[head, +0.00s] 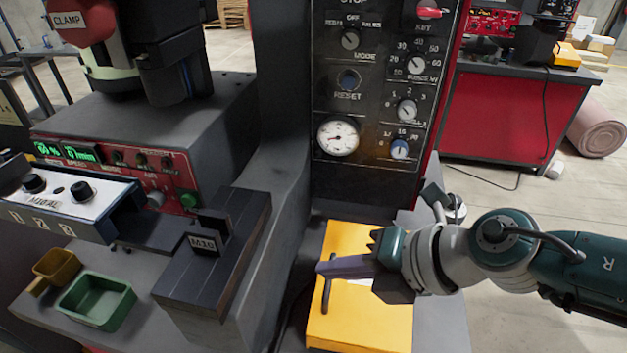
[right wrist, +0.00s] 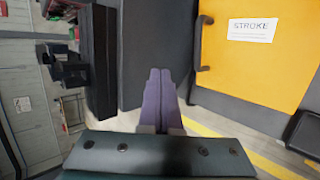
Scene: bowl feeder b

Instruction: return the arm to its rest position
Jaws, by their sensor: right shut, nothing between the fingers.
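My right arm comes in from the right in the head view. Its right gripper (head: 322,268) is in front of the yellow panel (head: 345,240) with the dark handle (head: 327,282). In the right wrist view, the two purple fingers of the gripper (right wrist: 159,78) lie together with nothing between them. That view shows the yellow panel (right wrist: 265,75) with a STROKE label to the right of the fingers, and its dark handle (right wrist: 204,42) apart from them. My left gripper does not show in either view.
A dark block labelled M10 (head: 213,250) and a green tray (head: 95,300) stand at the left. A control panel (head: 375,100) with knobs and a gauge rises behind the yellow panel.

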